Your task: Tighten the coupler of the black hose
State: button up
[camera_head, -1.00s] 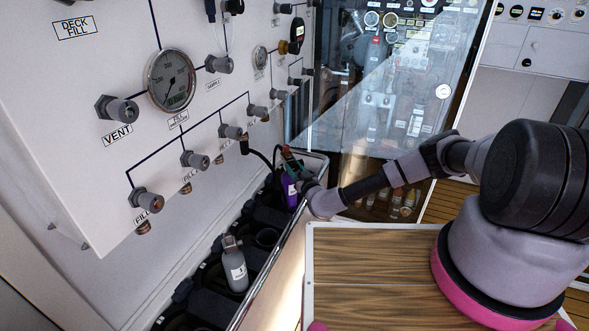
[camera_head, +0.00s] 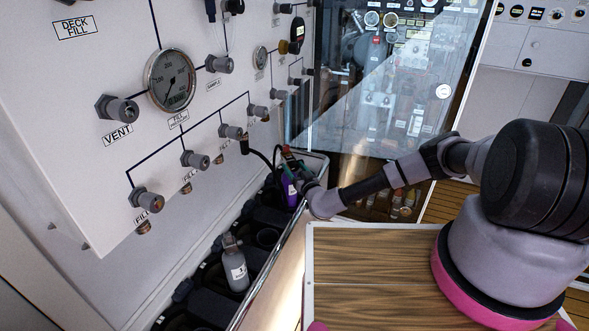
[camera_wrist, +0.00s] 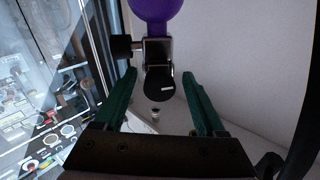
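The purple cylinder (camera_head: 289,192) stands at the far end of the rack in the head view; its purple body (camera_wrist: 155,8) shows at the top of the wrist view. Below it in the wrist view are a metal valve with a black side knob (camera_wrist: 121,47) and a black round coupler (camera_wrist: 158,84) with a small white label. My gripper (camera_wrist: 159,73) is open, its green fingers on either side of the coupler with gaps on both sides. The black hose (camera_head: 262,156) runs from the panel towards the cylinder's top. My gripper (camera_head: 287,166) partly hides the hose end.
The white fill panel (camera_head: 75,130) with gauges and knobs stands on the left. A grey cylinder (camera_head: 235,268) sits nearer in the black rack. A wooden-topped surface (camera_head: 370,265) lies right of the rack. A glass cabinet (camera_head: 385,90) stands behind.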

jog(key=v, duration=1)
jog(key=shift+s+d, duration=0.25)
jog(key=shift+s, duration=0.1)
jog(key=shift+r, duration=0.1)
